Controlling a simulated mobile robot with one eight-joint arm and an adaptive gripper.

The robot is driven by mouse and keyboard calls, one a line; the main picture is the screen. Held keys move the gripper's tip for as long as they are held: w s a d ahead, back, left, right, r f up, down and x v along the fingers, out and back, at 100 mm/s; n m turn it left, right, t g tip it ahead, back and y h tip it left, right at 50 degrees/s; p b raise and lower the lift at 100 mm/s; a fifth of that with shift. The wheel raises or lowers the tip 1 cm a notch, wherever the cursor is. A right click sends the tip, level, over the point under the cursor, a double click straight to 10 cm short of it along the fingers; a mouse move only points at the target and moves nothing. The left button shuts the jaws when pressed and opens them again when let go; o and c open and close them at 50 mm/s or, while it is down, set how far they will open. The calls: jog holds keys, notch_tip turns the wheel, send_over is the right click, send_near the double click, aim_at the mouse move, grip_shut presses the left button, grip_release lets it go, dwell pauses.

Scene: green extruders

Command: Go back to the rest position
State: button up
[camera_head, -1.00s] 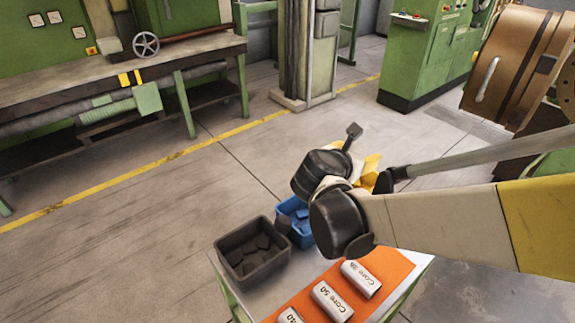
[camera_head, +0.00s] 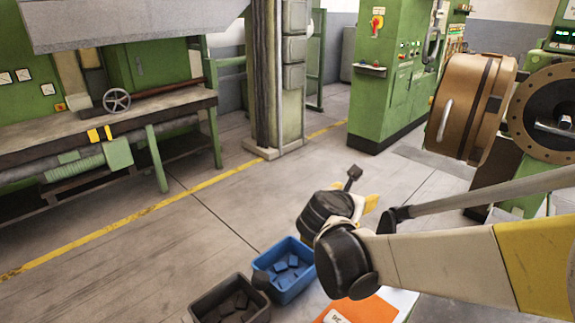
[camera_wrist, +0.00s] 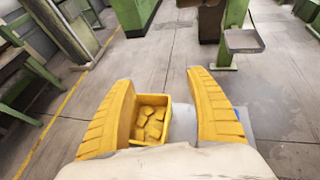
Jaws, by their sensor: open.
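My gripper (camera_wrist: 160,84) is open in the wrist view, its two yellow ribbed fingers spread wide with nothing held between them. Beyond and below the fingers, a yellow bin (camera_wrist: 137,143) with several yellow pieces shows in the gap. In the head view my arm reaches in from the right, bent at its dark joints. Only a bit of yellow at the gripper (camera_head: 370,203) shows there; the fingers are mostly hidden behind the wrist.
A green workbench (camera_head: 60,156) is at left, a green cabinet (camera_head: 384,95) at the back. Open floor (camera_head: 170,250) lies between.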

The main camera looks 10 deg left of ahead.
jog(key=s+d+m+g+y, duration=0.1)
jog(key=s+d+m+g, duration=0.2)
jog(key=s+d+m, duration=0.8)
jog(key=s+a+f+m+g+y, duration=0.1)
jog(key=s+m+y, duration=0.1)
jog(key=s+m, duration=0.6)
jog(key=s+a+f+m+g+y, duration=0.1)
jog(key=s+f+m+y, duration=0.1)
jog(key=s+m, duration=0.6)
jog(key=m, duration=0.4)
jog(key=shift+s, duration=0.35)
jog(key=shift+o, duration=0.3)
